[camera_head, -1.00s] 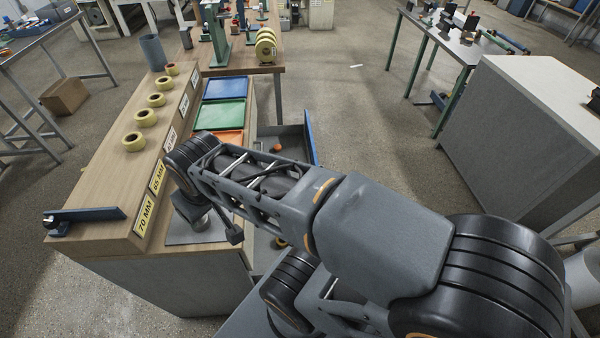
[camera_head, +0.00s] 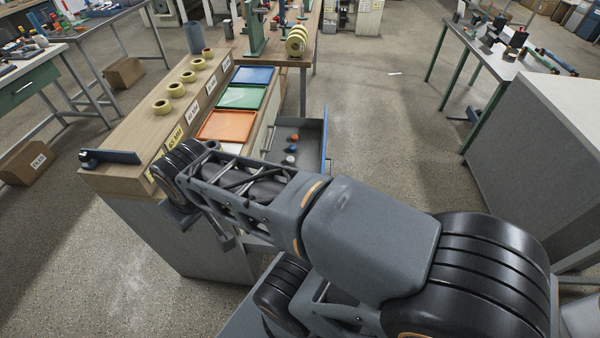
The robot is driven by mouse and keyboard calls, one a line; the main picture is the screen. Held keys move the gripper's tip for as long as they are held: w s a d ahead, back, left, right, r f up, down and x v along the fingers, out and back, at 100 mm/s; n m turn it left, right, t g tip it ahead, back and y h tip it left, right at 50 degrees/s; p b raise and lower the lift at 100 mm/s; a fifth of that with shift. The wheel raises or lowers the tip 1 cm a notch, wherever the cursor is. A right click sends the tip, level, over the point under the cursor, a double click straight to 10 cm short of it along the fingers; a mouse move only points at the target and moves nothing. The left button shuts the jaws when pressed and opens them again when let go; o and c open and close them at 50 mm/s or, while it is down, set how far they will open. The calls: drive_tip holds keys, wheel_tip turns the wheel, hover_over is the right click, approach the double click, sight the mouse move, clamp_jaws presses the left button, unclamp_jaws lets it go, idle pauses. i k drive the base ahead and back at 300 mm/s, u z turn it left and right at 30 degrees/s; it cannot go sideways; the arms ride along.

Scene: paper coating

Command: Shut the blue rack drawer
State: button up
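The drawer (camera_head: 311,132) with the blue front (camera_head: 326,128) is pulled out from the right side of the wooden bench, beside the coloured trays. Its grey inside holds a few small balls, orange, blue and pale. My arm crosses in front of the drawer's near part and hides it. My gripper (camera_head: 181,217) hangs below my wrist at the near end of the bench, left of the drawer and apart from the blue front.
Blue (camera_head: 252,75), green (camera_head: 241,97) and orange (camera_head: 226,126) trays lie on the bench. Yellow tape rolls (camera_head: 177,89) stand along its left. A grey cabinet (camera_head: 530,130) stands at the right. The floor between drawer and cabinet is clear.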

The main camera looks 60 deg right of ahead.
sight(310, 131)
drive_tip(key=u, duration=0.9)
drive_tip(key=k, duration=1.55)
drive_tip(key=z, duration=1.95)
drive_tip(key=i, duration=1)
drive_tip(key=u, duration=0.25)
drive_tip(key=k, duration=0.35)
drive_tip(key=z, duration=0.9)
drive_tip(key=i, duration=0.55)
drive_tip(key=u, duration=1.2)
